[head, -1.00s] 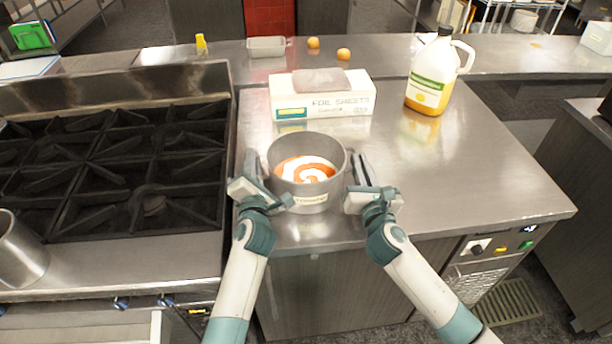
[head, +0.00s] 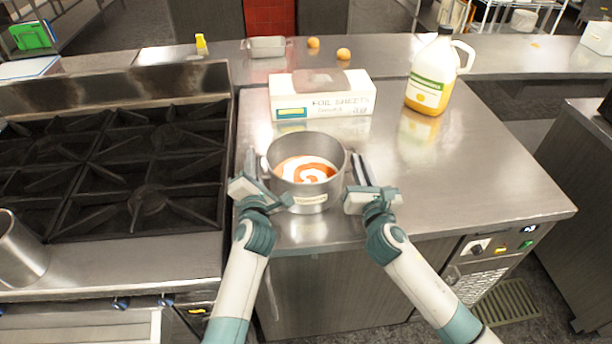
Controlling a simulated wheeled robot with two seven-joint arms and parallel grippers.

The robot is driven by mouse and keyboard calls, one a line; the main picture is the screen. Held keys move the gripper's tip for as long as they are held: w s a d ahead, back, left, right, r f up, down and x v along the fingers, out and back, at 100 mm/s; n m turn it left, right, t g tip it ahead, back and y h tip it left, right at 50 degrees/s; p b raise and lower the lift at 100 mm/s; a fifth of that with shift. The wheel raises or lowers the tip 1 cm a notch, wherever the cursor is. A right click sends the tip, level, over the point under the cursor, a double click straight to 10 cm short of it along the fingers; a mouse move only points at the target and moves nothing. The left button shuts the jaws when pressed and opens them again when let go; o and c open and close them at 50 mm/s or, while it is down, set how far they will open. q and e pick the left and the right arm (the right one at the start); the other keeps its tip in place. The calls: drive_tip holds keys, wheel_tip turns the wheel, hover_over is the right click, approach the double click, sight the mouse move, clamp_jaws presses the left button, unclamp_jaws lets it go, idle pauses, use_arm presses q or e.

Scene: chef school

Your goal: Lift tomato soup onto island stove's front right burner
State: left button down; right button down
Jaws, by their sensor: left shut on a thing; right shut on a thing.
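The tomato soup pot (head: 311,196) is a round metal pot with orange soup and a white swirl inside, and a label on its front. It is at the front left of the steel counter, upright; I cannot tell whether its base touches the counter. My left gripper (head: 257,180) is shut on the pot's left side. My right gripper (head: 357,178) is shut on its right side. The grip points are partly hidden by the gripper bodies. The island stove (head: 110,170) stands to the left, with black grates. Its front right burner (head: 152,201) is bare.
A foil sheets box (head: 330,100) lies behind the pot. A jug with yellow liquid (head: 435,80) stands at the back right. A metal pot (head: 20,252) sits at the stove's front left. The counter right of the pot is clear.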

use_arm(q)
drive_tip(key=shift+r, duration=0.15)
use_arm(e)
drive_tip(key=shift+r, duration=0.2)
use_arm(q)
drive_tip(key=shift+w+r, duration=0.1)
use_arm(e)
drive_tip(key=shift+w+r, duration=0.1)
